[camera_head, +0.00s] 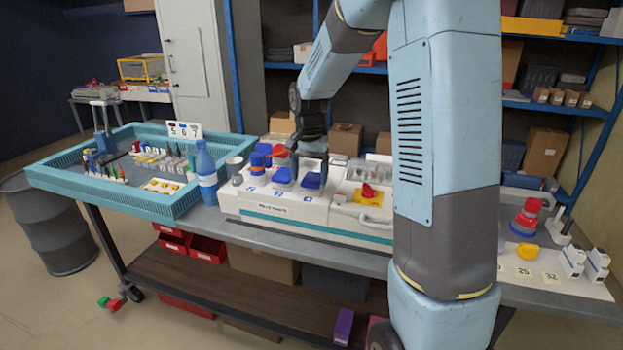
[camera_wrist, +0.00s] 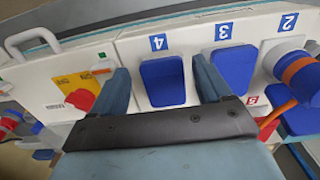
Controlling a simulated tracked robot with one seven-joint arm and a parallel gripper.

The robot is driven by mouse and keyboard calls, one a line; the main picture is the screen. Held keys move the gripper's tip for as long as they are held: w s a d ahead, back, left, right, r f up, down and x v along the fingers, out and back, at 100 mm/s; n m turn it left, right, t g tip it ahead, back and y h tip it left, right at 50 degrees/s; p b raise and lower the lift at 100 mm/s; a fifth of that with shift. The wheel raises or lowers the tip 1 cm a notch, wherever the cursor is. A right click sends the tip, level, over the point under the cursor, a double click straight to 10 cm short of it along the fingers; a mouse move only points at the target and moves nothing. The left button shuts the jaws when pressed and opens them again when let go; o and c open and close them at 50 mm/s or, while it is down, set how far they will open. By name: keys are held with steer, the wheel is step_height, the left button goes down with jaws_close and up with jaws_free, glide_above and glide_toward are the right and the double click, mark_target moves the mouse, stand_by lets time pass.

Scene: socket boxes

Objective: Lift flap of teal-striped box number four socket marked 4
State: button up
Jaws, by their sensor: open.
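The white box with a teal stripe (camera_head: 300,226) stands on the workbench, with a row of blue flapped sockets on top. The blue flap of socket 4 (camera_wrist: 163,80) looks closed; its blue "4" label (camera_wrist: 158,43) is visible. This flap also shows in the head view (camera_head: 312,182). My gripper (camera_wrist: 160,66) is open, with one finger on each side of the flap in the picture. In the head view my gripper (camera_head: 312,158) is above the box near socket 4. I cannot tell whether the fingers touch the flap.
Socket 3's blue flap (camera_wrist: 233,68) is beside the right finger. A plug with an orange band (camera_wrist: 298,70) is at socket 2. A red knob on a yellow plate (camera_wrist: 80,92) lies left of the left finger. A blue bottle (camera_head: 205,172) stands left of the box.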

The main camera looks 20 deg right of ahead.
steer(key=shift+f, duration=0.85)
